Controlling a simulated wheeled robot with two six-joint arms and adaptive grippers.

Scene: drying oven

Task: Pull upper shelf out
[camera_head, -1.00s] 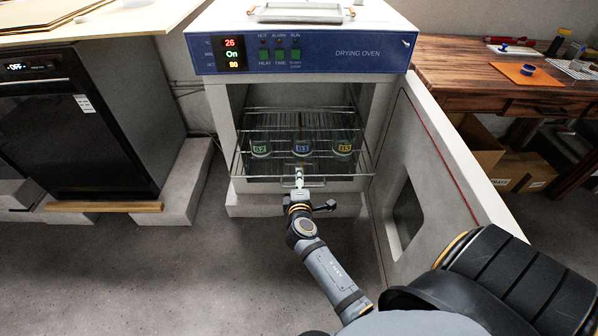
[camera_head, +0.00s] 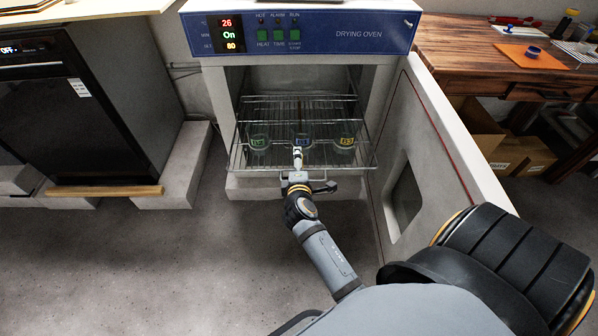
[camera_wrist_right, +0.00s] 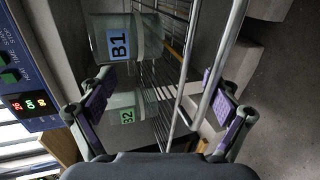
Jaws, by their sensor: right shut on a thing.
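The wire shelf (camera_head: 270,166) juts out of the open front of the drying oven (camera_head: 365,20). Three glass beakers with labels stand on it: left (camera_head: 259,143), middle (camera_head: 302,142) and right (camera_head: 346,141). In the right wrist view I read B1 (camera_wrist_right: 119,47) and B2 (camera_wrist_right: 127,116). My right gripper (camera_head: 298,163) is at the middle of the shelf's front edge, shut on its front handle. The wrist view shows a metal bar (camera_wrist_right: 218,68) running between the purple finger pads (camera_wrist_right: 163,95); the exact contact is unclear. My left gripper is out of view.
The oven door (camera_head: 425,150) stands open at the right, close beside the shelf. A black oven (camera_head: 75,130) with a grey block stands at the left. A wooden table (camera_head: 470,75) is at the back right. The floor in front is clear.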

